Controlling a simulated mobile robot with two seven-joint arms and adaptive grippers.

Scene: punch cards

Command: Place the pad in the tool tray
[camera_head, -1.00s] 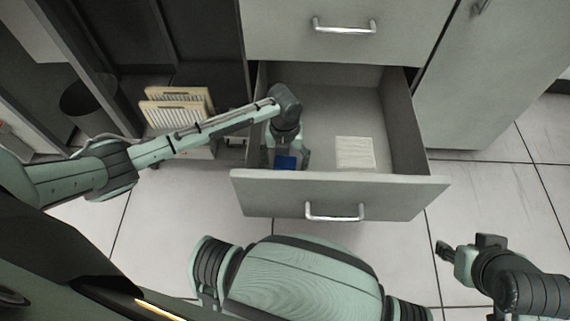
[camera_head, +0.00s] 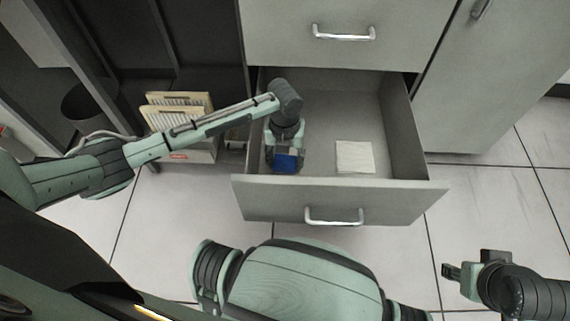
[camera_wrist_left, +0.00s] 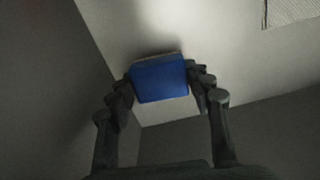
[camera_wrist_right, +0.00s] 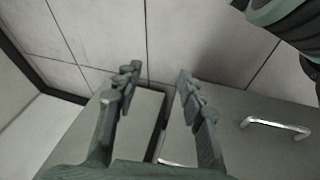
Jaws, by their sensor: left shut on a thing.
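A blue pad (camera_head: 286,162) is in the open grey drawer (camera_head: 385,182), at its left front. My left gripper (camera_head: 285,158) reaches down into the drawer and is shut on the pad. In the left wrist view the pad (camera_wrist_left: 160,79) sits between the two fingertips, over the drawer floor; whether it touches the floor is hard to tell. My right gripper (camera_head: 452,279) is outside the drawer at the lower right. In the right wrist view its fingers (camera_wrist_right: 160,80) are apart with nothing between them. I see no clear tool tray.
A pale stack of cards or paper (camera_head: 354,157) lies in the drawer's right half. The drawer's side walls and front panel with a handle (camera_head: 334,215) surround the left gripper. A box of cards (camera_head: 180,125) stands left of the drawer. The drawer's back middle is clear.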

